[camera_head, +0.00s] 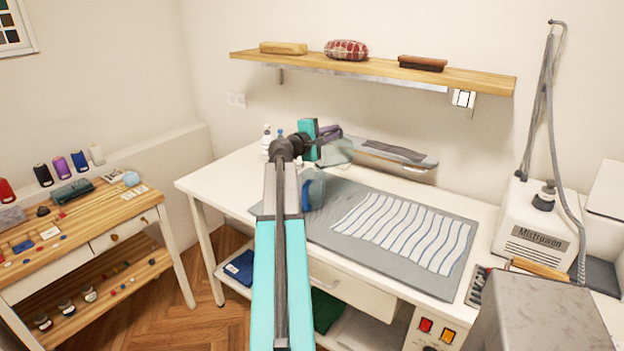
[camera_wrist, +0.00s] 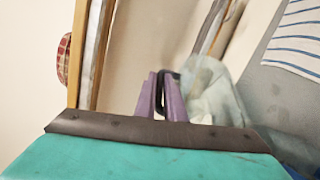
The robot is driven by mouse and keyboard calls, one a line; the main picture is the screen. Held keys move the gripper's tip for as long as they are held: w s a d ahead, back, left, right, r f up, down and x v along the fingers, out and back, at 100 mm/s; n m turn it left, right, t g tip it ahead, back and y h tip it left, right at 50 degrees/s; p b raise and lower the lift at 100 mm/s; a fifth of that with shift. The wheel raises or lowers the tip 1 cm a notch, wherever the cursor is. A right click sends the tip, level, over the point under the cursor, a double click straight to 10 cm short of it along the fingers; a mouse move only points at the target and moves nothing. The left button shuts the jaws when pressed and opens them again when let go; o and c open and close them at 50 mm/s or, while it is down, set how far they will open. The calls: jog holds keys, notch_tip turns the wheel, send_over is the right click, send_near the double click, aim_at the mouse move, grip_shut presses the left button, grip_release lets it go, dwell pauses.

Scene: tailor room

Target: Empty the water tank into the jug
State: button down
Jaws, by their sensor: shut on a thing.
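My gripper (camera_head: 327,133) reaches over the back left of the white worktable. In the wrist view its purple fingers (camera_wrist: 161,97) are shut on the dark handle of a clear, greyish container (camera_wrist: 212,88), which looks like the water tank. The clear container also shows in the head view (camera_head: 338,153), above the table and tilted. A bluish see-through vessel (camera_head: 314,190), which looks like the jug, stands below it near the mat's left end. My arm partly hides this vessel. I cannot tell how much water either holds.
A grey mat (camera_head: 345,250) with striped cloth (camera_head: 405,230) covers much of the worktable. A sleeve board (camera_head: 395,155) lies behind. Small bottles (camera_head: 267,137) stand at the back left. A wall shelf (camera_head: 480,80) hangs above. The Mistrowen steam unit (camera_head: 530,215) is at the right.

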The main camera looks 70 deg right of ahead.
jog(key=shift+w+a+r+n+h+b, duration=0.1)
jog(key=shift+w+a+n+h+b, duration=0.4)
jog(key=shift+b, duration=2.35)
